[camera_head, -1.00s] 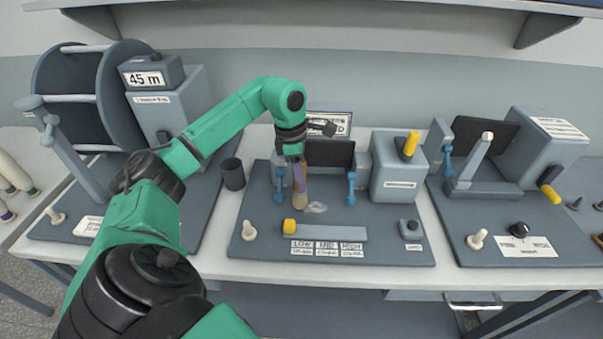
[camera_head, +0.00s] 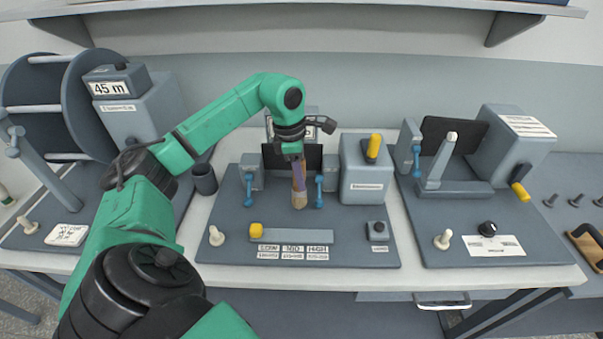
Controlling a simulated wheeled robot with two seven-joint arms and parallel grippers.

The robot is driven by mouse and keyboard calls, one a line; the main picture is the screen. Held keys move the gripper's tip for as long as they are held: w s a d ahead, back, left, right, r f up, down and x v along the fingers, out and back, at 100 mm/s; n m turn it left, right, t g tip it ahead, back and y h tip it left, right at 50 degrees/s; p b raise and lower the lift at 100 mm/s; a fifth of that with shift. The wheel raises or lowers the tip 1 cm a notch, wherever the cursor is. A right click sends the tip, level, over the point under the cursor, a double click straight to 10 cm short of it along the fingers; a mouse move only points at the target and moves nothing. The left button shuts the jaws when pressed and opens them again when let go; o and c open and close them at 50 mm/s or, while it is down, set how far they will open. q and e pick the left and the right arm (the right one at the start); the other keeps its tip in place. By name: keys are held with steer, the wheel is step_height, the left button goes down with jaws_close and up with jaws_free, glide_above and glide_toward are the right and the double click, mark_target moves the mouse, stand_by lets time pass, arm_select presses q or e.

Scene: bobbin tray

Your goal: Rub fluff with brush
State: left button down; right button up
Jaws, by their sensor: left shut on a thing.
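My left gripper (camera_head: 297,160) points down over the middle station and is shut on a brush with a purple handle (camera_head: 299,172). The brush's tan bristle end (camera_head: 299,200) points down at the dark base plate (camera_head: 218,235), between two blue-handled posts and nearer the right one. The bristles look to be at or very near the plate; I cannot tell if they touch. No fluff shows on the plate; any under or behind the brush is hidden. My right gripper is not in view.
A grey box with a yellow lever (camera_head: 367,178) stands right of the brush. A bar with a yellow knob (camera_head: 256,230) lies in front, above several labels. A spool machine (camera_head: 45,100) is at far left.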

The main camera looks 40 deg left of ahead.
arm_select(q)
steer(key=r, duration=0.1)
steer(key=r+p, duration=0.1)
steer(key=s+a, duration=0.1)
steer(key=shift+r+p, duration=0.3)
steer(key=shift+r, duration=0.1)
steer(key=shift+w+d+r+p, duration=0.15)
steer(key=shift+r+p, duration=0.25)
steer(key=shift+r, duration=0.15)
steer(key=shift+w+d+r+p, duration=0.1)
steer(key=shift+r+p, duration=0.25)
steer(key=shift+r, duration=0.15)
steer(key=shift+s+r, duration=0.1)
steer(key=shift+r, duration=0.35)
